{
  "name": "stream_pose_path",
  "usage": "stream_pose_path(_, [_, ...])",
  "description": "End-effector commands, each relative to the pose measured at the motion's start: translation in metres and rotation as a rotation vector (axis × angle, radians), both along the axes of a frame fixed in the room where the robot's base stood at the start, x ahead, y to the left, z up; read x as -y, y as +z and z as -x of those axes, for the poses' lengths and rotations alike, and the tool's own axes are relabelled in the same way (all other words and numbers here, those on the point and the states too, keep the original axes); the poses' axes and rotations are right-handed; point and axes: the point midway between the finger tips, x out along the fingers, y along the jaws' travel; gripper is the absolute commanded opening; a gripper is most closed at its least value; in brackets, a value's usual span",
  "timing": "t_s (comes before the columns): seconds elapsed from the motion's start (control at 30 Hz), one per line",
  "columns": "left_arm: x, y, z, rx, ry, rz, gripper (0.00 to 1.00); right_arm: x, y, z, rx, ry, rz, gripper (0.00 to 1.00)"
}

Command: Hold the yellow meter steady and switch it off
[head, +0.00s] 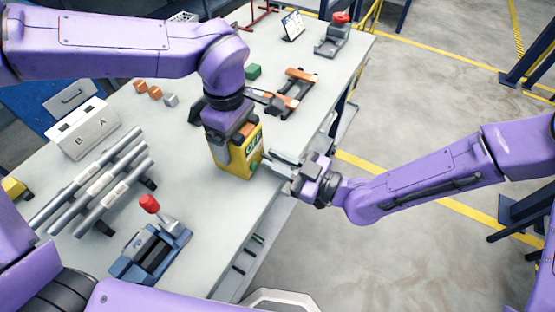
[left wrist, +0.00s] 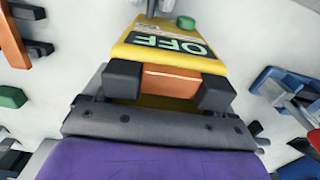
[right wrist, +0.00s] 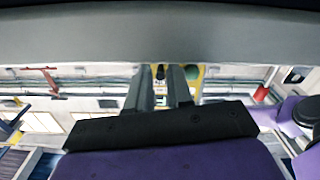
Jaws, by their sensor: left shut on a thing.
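The yellow meter (head: 232,160) stands on the near right part of the table. Its display reads OFF in the left wrist view (left wrist: 163,42), with a green knob (left wrist: 186,22) on its side. My left gripper (head: 232,128) is shut on the meter's orange handle (left wrist: 172,80), a finger at each end. My right gripper (head: 272,158) is beside the meter's knob side, at the table's right edge. Its fingers (right wrist: 160,88) are a narrow gap apart, with yellow showing between them. Whether they touch the knob is hidden.
A blue device with a red knob (head: 150,204) and grey bars on a rack (head: 100,185) lie nearer. An A/B box (head: 82,132), small cubes (head: 155,92), an orange-handled fixture (head: 290,92) and a red-topped device (head: 333,38) stand around. Right of the table is open floor.

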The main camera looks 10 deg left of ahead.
Motion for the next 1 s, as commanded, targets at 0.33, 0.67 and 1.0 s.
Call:
stream_pose_path(0.33, [0.0001,0.0005,-0.0002,0.001,0.0,0.0,0.38,0.0003,-0.0017,-0.0001,0.003,-0.001,-0.016,0.0])
stream_pose_path(0.67, [0.0002,0.0007,-0.0002,0.001,0.0,0.0,0.38,-0.0003,-0.0052,-0.0003,0.045,-0.001,-0.128,0.0])
stream_pose_path(1.0, [0.0001,0.0005,-0.0002,0.001,0.0,0.0,0.38,-0.0002,-0.0054,-0.0002,0.043,-0.001,-0.127,0.21])
